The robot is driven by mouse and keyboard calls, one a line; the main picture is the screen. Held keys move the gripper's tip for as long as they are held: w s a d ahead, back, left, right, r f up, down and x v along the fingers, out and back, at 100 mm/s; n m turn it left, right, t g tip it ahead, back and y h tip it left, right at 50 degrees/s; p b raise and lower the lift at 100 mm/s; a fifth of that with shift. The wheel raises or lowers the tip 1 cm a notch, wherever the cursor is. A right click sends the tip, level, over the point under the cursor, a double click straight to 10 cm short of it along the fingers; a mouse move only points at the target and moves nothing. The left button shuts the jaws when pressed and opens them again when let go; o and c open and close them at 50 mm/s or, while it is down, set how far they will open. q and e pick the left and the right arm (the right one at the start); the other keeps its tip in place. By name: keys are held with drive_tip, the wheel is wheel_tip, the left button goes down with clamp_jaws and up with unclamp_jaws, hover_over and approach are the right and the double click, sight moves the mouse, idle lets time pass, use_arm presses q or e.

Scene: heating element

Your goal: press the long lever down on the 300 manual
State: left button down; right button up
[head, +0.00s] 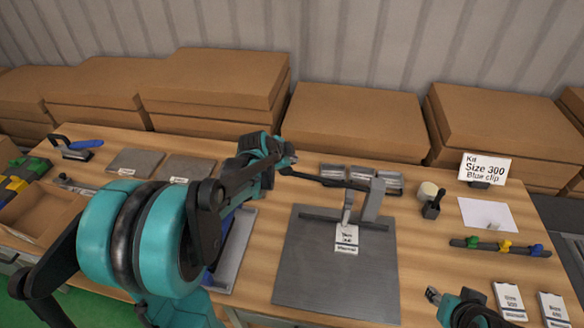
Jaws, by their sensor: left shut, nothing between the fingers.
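The 300 manual is a grey plate (305,255) with an upright grey post (373,202) and a white label (346,238). Its long dark lever (335,182) runs left from the post, roughly level. My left gripper (290,157) is shut and empty, close above the lever's free left end. I cannot tell whether it touches the lever. My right gripper (434,295) is low in the picture, right of the plate, and too small to read as open or shut.
Grey trays (395,181) lie behind the post. A sign (485,168), a white sheet (487,214) and a rail with coloured clips (500,246) are at right. Label cards (510,301) lie front right. Cardboard boxes (355,115) line the back. My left arm hides much of the left bench.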

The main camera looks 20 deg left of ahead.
use_arm(q)
drive_tip(key=shift+d+r+p, duration=0.15)
drive_tip(key=shift+r+p, duration=0.8)
drive_tip(key=shift+r, duration=0.55)
drive_tip(key=s+d+f+n+b, duration=0.3)
drive_tip(key=s+d, duration=0.1)
drive_tip(key=s, duration=0.4)
drive_tip(key=s+d+f+n+g+b, duration=0.1)
drive_tip(key=s+d+f+n+b, duration=0.2)
drive_tip(key=s, duration=0.6)
drive_tip(key=s+d+f+n+b, duration=0.2)
drive_tip(key=s+d+n, duration=0.3)
drive_tip(key=s, duration=0.4)
drive_tip(key=shift+f+g+y+b, duration=0.3)
drive_tip(key=shift+f+y+b, duration=0.1)
drive_tip(key=shift+b, duration=0.25)
